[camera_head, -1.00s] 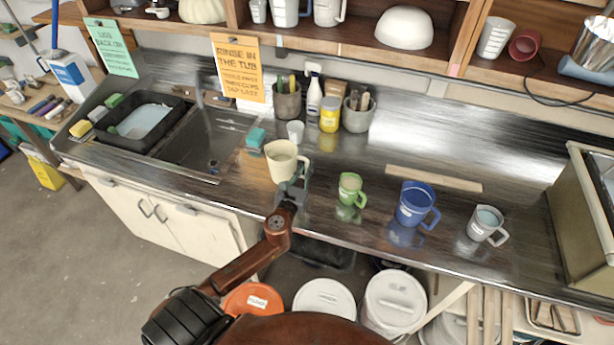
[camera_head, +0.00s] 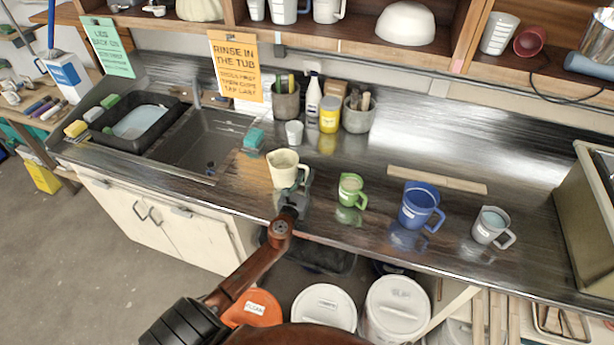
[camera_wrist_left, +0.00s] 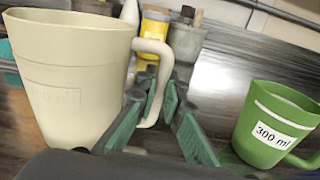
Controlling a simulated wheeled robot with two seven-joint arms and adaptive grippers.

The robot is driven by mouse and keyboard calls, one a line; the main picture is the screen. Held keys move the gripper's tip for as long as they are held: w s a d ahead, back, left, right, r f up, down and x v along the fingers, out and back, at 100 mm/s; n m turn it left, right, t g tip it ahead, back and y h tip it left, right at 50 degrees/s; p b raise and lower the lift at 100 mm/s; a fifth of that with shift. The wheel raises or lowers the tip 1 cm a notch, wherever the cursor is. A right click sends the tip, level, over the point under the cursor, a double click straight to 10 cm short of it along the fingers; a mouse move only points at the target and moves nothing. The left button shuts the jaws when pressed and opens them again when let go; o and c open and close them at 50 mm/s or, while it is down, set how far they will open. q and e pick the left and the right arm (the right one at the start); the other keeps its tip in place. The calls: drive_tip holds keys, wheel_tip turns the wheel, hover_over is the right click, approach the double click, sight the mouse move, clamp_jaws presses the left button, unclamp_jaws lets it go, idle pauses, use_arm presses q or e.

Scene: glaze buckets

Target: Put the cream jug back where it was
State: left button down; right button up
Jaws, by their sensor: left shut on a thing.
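The cream jug (camera_head: 283,169) is upright at the counter's front part, right of the sink. In the left wrist view the cream jug (camera_wrist_left: 72,80) fills the left side, its handle reaching between the green finger pads. My left gripper (camera_head: 299,183) is shut on the jug's handle; it also shows in the left wrist view (camera_wrist_left: 160,112). I cannot tell whether the jug's base touches the counter. My right gripper is not in view.
A green 300 ml jug (camera_head: 350,190) stands close to the right of my gripper, with a blue jug (camera_head: 420,205) and a grey jug (camera_head: 491,227) further right. A white cup (camera_head: 294,132) and teal sponge (camera_head: 254,138) are behind. The sink (camera_head: 205,140) lies left.

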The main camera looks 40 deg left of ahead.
use_arm(q)
drive_tip(key=shift+r, duration=0.1)
drive_tip(key=c, duration=2)
unclamp_jaws()
drive_tip(key=shift+f, duration=0.2)
drive_tip(key=shift+c, duration=0.2)
drive_tip(key=shift+r, duration=0.1)
drive_tip(key=v, duration=1.2)
drive_tip(key=shift+r, duration=0.1)
